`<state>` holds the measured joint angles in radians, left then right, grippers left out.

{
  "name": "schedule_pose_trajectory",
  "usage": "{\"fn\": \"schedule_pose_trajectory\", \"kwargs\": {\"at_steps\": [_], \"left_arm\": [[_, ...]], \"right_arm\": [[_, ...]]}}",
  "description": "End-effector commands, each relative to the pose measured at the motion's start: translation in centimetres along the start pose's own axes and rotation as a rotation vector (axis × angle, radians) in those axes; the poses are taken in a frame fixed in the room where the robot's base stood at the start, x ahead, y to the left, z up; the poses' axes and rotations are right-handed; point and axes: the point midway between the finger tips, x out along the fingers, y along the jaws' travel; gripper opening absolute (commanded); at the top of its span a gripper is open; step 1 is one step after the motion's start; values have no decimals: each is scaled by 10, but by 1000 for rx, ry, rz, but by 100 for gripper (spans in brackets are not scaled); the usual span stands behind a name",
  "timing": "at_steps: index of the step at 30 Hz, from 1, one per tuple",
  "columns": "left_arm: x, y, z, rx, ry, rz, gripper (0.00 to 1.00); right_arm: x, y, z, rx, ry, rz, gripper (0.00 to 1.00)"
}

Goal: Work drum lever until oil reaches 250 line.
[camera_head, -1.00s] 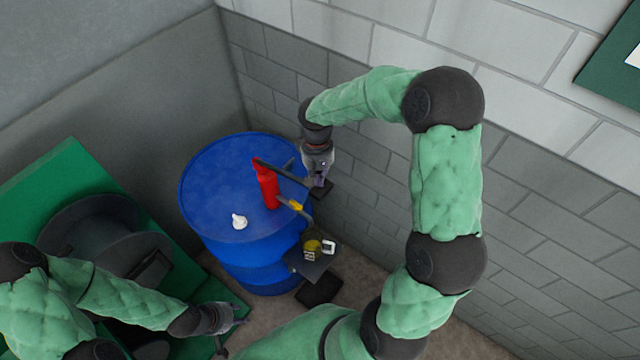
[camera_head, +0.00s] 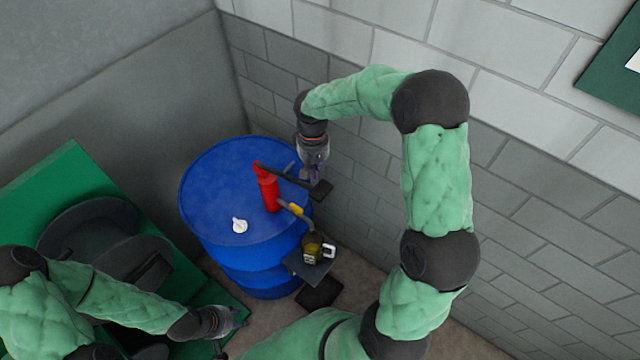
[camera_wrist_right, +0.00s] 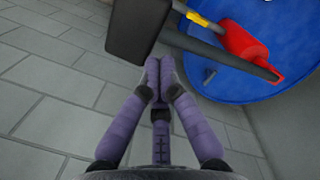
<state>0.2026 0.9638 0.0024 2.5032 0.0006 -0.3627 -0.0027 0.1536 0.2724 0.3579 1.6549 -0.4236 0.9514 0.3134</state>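The blue drum (camera_head: 215,190) stands in the corner with a red pump (camera_head: 268,192) on top. The pump's dark lever (camera_head: 287,178) slopes down to the right to a black grip (camera_head: 321,191), which looms large in the right wrist view (camera_wrist_right: 138,30). A spout with a yellow part (camera_head: 297,209) points down at a small jug (camera_head: 313,246) with amber contents and a white handle. Its lines are too small to read. My right gripper (camera_head: 314,176) is beside the lever, its fingers (camera_wrist_right: 158,72) together with nothing visible between them. My left gripper (camera_head: 238,322) is low, away from the drum; its fingers are unclear.
The jug sits on a dark shelf (camera_head: 318,266) at the drum's side. A small white piece (camera_head: 239,226) lies on the drum top. A green bench (camera_head: 60,175) with dark round items stands at left. Brick wall (camera_head: 375,165) is close behind my right gripper.

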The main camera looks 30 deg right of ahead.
Motion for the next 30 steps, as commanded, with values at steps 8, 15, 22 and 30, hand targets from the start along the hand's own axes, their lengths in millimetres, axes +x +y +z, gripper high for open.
{"fn": "schedule_pose_trajectory", "kwargs": {"at_steps": [8,15,22,30], "left_arm": [[0,0,0,0,0,0,40],[0,0,0,0,0,0,40],[0,0,0,0,0,0,40],[0,0,0,0,0,0,40]], "right_arm": [[-46,0,-1,1,5,0,0],[-91,0,-2,0,6,0,0],[-113,0,-1,0,4,-1,0],[-116,0,-1,0,3,0,0]]}}
